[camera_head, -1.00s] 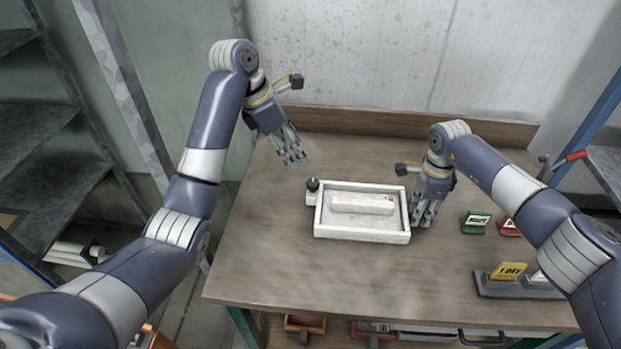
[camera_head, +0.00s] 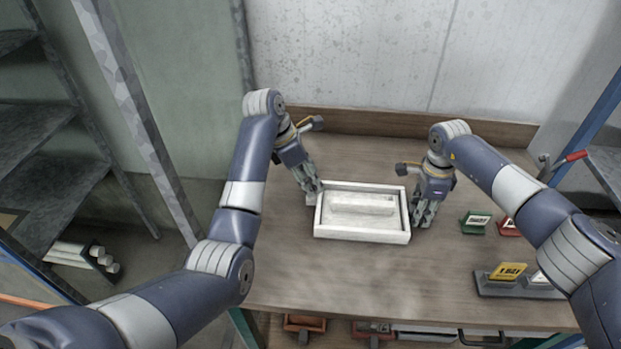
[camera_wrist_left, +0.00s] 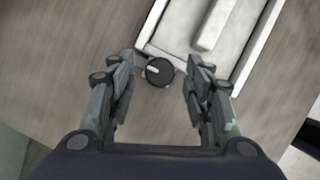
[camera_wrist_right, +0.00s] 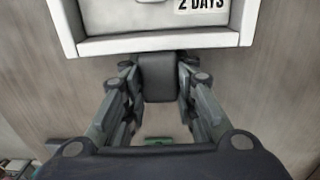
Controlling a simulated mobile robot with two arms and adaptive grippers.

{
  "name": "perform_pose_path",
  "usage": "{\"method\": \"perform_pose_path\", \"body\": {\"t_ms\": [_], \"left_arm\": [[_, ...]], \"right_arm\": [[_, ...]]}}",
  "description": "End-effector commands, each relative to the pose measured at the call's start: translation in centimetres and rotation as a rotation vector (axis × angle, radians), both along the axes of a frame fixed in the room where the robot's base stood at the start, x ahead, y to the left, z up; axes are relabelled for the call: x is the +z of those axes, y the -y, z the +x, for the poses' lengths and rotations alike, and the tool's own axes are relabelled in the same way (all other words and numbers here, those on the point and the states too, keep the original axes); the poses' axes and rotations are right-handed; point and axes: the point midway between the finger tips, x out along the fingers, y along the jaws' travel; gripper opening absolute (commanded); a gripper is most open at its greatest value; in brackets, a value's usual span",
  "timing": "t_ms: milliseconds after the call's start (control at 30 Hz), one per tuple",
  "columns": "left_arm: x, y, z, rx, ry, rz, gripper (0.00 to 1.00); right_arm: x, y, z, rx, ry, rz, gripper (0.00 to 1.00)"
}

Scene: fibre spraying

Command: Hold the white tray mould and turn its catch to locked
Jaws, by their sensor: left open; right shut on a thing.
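The white tray mould (camera_head: 362,236) lies flat on the bench, with a raised white block inside; part of it also shows in the left wrist view (camera_wrist_left: 240,62). Its catch, a round black knob with a pale pointer line (camera_wrist_left: 158,71), sits at the tray's left end. In the head view my left gripper hides the knob. My left gripper (camera_head: 313,192) is open, its fingers on either side of the knob and apart from it. My right gripper (camera_head: 422,222) is shut on the dark handle (camera_wrist_right: 157,78) at the tray's right end. A "2 DAYS" label (camera_wrist_right: 201,4) shows inside the tray.
A green card holder (camera_head: 474,222) and a red one (camera_head: 508,226) stand right of the tray. A grey rack with a yellow card (camera_head: 508,271) stands nearer the front right. The bench is clear in front of the tray.

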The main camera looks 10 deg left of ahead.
Motion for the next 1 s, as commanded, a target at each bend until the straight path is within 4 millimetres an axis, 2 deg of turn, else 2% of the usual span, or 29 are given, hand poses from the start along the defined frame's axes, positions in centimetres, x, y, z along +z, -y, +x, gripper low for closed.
{"method": "perform_pose_path", "body": {"t_ms": [133, 400, 467, 600, 1000], "left_arm": [[-0.82, 0.31, 0.15, 0.000, 0.000, 0.000, 0.46], [-0.95, 0.38, 0.19, 0.000, 0.000, -0.001, 0.46], [-0.94, 0.38, 0.19, 0.000, 0.000, -0.001, 0.35], [-0.93, 0.37, 0.20, 0.000, 0.000, -0.001, 0.04], [-0.88, 0.34, 0.26, -0.042, 0.001, -0.001, 0.03]], "right_arm": [[0.09, -0.02, 0.06, -0.001, 0.002, 0.000, 0.00], [0.08, -0.03, 0.06, -0.002, 0.002, 0.000, 0.00], [0.08, -0.03, 0.06, -0.002, 0.002, 0.000, 0.00], [0.08, -0.03, 0.05, -0.002, 0.002, 0.000, 0.00], [0.07, -0.02, 0.04, -0.001, 0.001, 0.000, 0.00]]}}
